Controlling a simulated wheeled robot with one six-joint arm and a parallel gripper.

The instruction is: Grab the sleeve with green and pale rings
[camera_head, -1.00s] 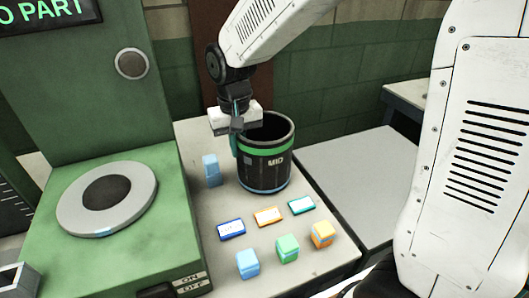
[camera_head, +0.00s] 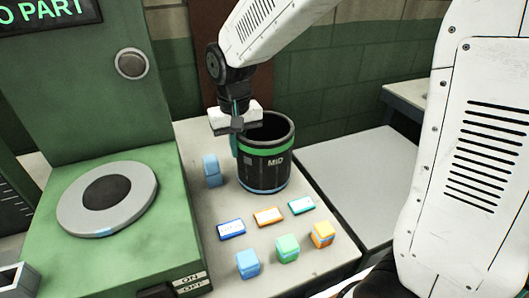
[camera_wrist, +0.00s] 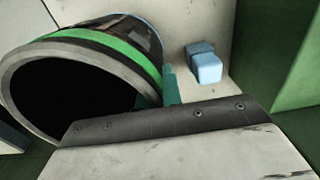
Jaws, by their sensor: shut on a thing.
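The black sleeve (camera_head: 265,170), marked MID, stands upright on the grey table. It has a green ring near its top and a pale blue ring at its base. Its open mouth faces up, and it also shows in the wrist view (camera_wrist: 95,50). My gripper (camera_head: 237,140) points down at the sleeve's left rim, with a teal finger along the outside of the wall. It is shut on the sleeve's wall.
A light blue block (camera_head: 212,171) stands close left of the sleeve. Blue, orange and teal cards (camera_head: 267,217) lie in front, with blue, green and orange blocks (camera_head: 287,249) nearer the edge. A green machine (camera_head: 110,245) stands at left. A bare grey surface (camera_head: 355,180) lies at right.

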